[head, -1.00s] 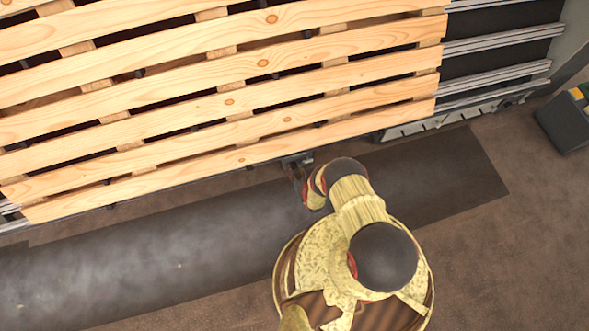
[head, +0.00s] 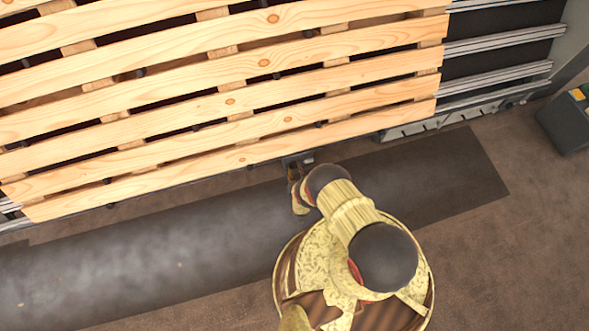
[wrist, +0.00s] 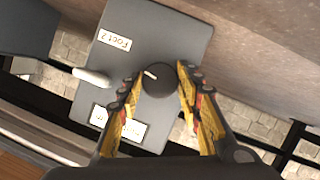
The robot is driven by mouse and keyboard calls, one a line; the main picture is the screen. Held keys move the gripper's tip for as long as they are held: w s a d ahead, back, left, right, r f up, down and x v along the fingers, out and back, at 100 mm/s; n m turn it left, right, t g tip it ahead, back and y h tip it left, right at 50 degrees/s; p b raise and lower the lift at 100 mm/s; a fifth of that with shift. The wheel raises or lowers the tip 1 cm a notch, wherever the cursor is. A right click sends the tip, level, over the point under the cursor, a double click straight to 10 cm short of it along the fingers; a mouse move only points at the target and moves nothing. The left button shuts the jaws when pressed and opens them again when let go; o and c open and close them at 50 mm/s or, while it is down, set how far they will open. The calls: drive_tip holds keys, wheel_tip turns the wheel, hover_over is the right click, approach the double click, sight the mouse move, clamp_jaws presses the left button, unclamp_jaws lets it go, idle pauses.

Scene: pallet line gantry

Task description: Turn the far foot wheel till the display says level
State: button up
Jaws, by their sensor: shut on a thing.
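In the wrist view a round black wheel (wrist: 158,84) with a short white mark sits on a grey plate (wrist: 185,38). My gripper (wrist: 159,76) has one yellow finger on each side of the wheel and is shut on it. A white label (wrist: 114,39) on the plate reads upside down, seemingly "Foot 2". A second white panel (wrist: 121,126) on the plate, partly behind the left finger, carries text I cannot read. I cannot tell whether it is the display. In the head view my gripper (head: 296,186) is at the pallet's near edge, largely hidden by my wrist.
A pale peg (wrist: 92,77) sticks out left of the wheel. A wooden slatted pallet (head: 235,102) lies over the metal rails (head: 500,42). A dark mat (head: 130,255) covers the floor in front. A dark box (head: 566,122) stands at the right.

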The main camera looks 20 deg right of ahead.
idle(0.3)
drive_tip(key=o, duration=1.2)
drive_tip(key=shift+c, duration=0.2)
wheel_tip(320, 180, up, 10)
idle(0.4)
